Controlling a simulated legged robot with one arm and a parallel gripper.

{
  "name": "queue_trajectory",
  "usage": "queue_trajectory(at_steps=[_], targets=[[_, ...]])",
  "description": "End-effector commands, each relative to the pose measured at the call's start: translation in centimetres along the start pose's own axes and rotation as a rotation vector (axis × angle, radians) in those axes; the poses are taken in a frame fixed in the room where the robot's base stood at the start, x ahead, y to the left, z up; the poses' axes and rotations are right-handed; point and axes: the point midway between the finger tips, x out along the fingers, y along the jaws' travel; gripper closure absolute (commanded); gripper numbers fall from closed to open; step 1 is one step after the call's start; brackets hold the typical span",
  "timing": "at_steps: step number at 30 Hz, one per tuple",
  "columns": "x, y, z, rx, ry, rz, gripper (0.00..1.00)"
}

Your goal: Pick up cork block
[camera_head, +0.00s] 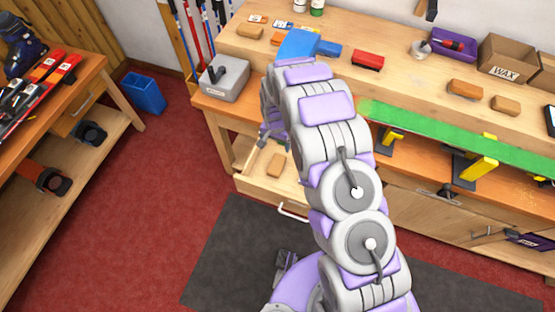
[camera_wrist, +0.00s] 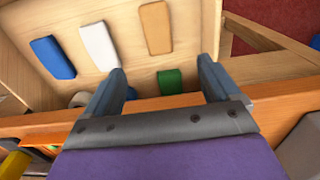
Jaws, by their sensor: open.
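A tan cork block (camera_wrist: 156,27) lies flat in an open wooden drawer (camera_wrist: 210,17) in the wrist view, beyond and between my fingertips. The block also shows in the head view (camera_head: 276,164), in the drawer under the bench. My gripper (camera_wrist: 162,72) is open and empty, with its fingers apart from the block. In the head view my arm hides most of my gripper and part of the drawer.
The drawer also holds a blue block (camera_wrist: 53,57), a white block (camera_wrist: 99,45) and a green piece (camera_wrist: 169,81). An orange-brown bench edge (camera_wrist: 270,72) runs close under my fingers. Other tan blocks (camera_head: 466,90) lie on the bench top beside a green ski (camera_head: 450,136).

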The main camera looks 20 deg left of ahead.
Motion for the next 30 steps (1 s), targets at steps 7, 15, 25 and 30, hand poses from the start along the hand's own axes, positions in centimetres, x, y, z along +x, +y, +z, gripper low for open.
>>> queue_trajectory(at_steps=[7,15,25,30], targets=[[3.1,0.0,0.1,0.0,-0.003,0.001,0.11],[8.8,-0.6,0.1,0.0,-0.001,0.009,0.11],[12.4,-0.1,0.1,0.001,-0.002,0.004,0.11],[13.9,0.0,0.5,0.0,-0.004,0.004,0.11]])
